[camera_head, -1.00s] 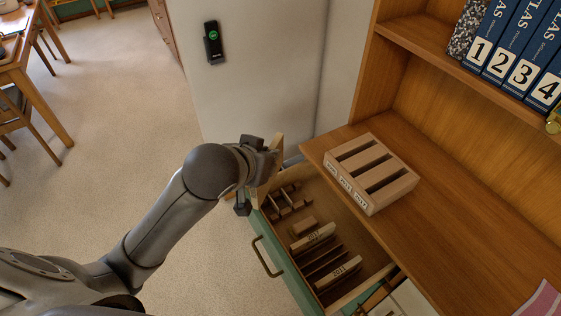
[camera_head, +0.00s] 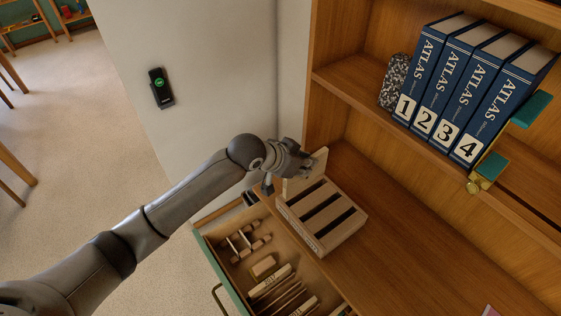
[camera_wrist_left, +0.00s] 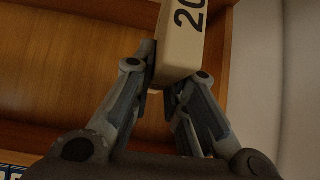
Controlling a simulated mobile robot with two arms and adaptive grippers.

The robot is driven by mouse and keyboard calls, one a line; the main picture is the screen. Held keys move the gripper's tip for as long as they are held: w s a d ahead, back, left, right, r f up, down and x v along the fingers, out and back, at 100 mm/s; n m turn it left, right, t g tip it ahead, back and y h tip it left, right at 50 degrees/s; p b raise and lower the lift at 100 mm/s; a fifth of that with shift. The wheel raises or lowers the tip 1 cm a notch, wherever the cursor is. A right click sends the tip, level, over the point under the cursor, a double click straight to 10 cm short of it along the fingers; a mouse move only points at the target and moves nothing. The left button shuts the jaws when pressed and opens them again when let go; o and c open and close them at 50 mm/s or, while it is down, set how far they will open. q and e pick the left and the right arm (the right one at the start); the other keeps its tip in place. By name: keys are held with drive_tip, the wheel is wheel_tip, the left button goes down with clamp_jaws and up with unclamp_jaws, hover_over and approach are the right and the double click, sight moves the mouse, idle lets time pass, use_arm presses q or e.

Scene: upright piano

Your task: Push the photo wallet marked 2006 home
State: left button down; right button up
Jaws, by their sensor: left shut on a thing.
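My left gripper (camera_head: 286,170) is shut on a pale photo wallet (camera_head: 304,178), held upright at the back left end of the slotted wooden rack (camera_head: 318,240). In the left wrist view the wallet (camera_wrist_left: 181,48) sits between the fingers (camera_wrist_left: 162,82); only "20" of its marking shows, the rest is cut off. The rack lies on the wooden shelf top and has several dark slots that look empty. I cannot tell whether the wallet touches the rack. My right gripper is not in view.
An open green-fronted drawer (camera_head: 222,275) below the rack holds more wallets, one marked and standing (camera_head: 270,281), and small wooden pieces. Blue atlases (camera_head: 470,95) numbered 1 to 4 stand on the upper shelf.

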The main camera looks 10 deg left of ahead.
use_arm(q)
drive_tip(key=shift+w+d+r, duration=0.25)
drive_tip(key=shift+w+d, duration=0.05)
drive_tip(key=shift+w, duration=0.35)
drive_tip(key=shift+w+d+f+m+p, duration=0.1)
drive_tip(key=shift+w+d+m+p, duration=0.2)
drive_tip(key=shift+w+p, duration=0.15)
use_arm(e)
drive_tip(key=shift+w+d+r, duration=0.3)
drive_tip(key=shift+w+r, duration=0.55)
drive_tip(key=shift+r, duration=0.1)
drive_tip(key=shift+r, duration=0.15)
